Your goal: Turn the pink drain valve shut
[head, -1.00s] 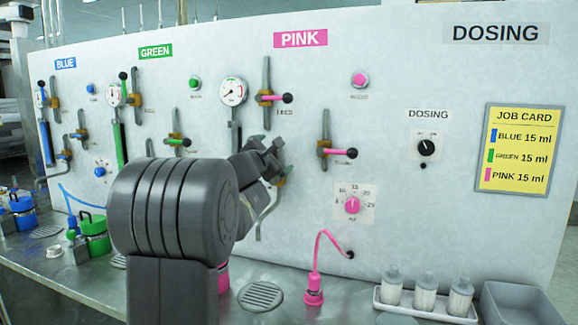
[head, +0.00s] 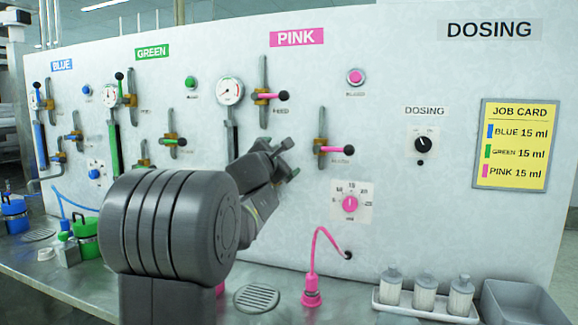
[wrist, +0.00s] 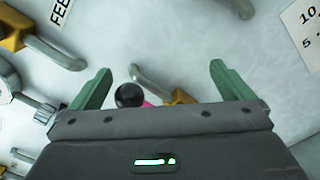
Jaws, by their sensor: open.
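The pink drain valve shows in the wrist view as a black ball knob (wrist: 130,95) with a bit of pink lever (wrist: 149,104) and some brass behind it. The rest is hidden below the edge of my gripper body. My gripper (wrist: 160,85) is open, its two green fingers spread on either side of the knob, nearer the left finger. I cannot tell how deep the knob sits between them. In the head view my gripper (head: 287,158) is in front of the lower pink pipework and hides the drain valve.
The pink feed valve (head: 265,97) is above, its lever pointing right. Another pink-levered valve (head: 325,149) is close to the right. The pink dial (head: 350,204) and pink hose (head: 313,262) are lower right. Capped bottles (head: 424,290) stand in a tray at the right.

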